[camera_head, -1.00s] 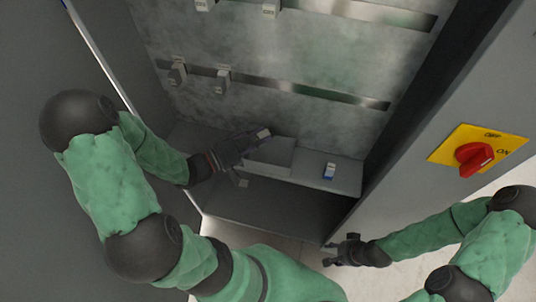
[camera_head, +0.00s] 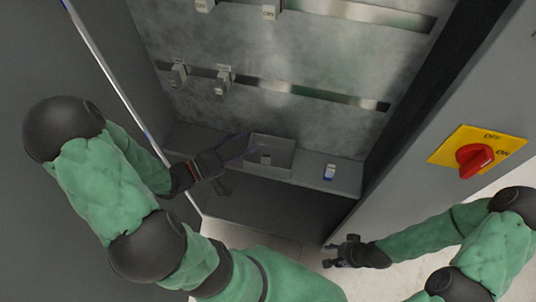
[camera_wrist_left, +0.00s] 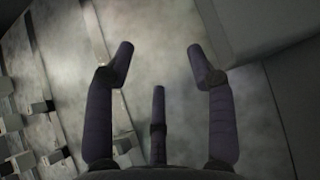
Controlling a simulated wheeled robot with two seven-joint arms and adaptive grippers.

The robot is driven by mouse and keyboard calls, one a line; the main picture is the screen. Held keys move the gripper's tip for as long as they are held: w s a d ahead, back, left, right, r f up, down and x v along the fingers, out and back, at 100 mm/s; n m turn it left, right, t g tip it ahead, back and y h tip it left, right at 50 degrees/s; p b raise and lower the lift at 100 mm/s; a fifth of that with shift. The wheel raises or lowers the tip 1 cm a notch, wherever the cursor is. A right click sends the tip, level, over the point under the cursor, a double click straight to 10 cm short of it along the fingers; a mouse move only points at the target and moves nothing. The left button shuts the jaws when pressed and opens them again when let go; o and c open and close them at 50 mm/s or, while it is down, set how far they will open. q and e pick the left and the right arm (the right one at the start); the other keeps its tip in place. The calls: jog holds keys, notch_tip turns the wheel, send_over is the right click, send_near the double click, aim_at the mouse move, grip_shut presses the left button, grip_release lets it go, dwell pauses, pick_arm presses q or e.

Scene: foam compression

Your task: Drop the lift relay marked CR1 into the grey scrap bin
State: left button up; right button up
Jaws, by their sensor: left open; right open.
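The grey scrap bin (camera_head: 286,143) is a shallow open box on the cabinet's shelf, in the middle of the head view. My left gripper (camera_head: 232,165) is just left of the bin, open and apart from the relay. In the left wrist view its fingers (camera_wrist_left: 158,75) are spread with nothing between them. My right gripper (camera_head: 343,250) is open and empty at the lower right, outside the cabinet.
Several other relays (camera_head: 222,82) sit on two metal rails (camera_head: 320,95) on the back panel. A white and blue item (camera_head: 329,172) stands on the shelf (camera_head: 345,182) right of the bin. A red switch (camera_head: 474,160) on a yellow plate is on the cabinet's right side.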

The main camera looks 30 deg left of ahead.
pick_arm(q)
jog(key=v, duration=0.7)
dwell(0.6)
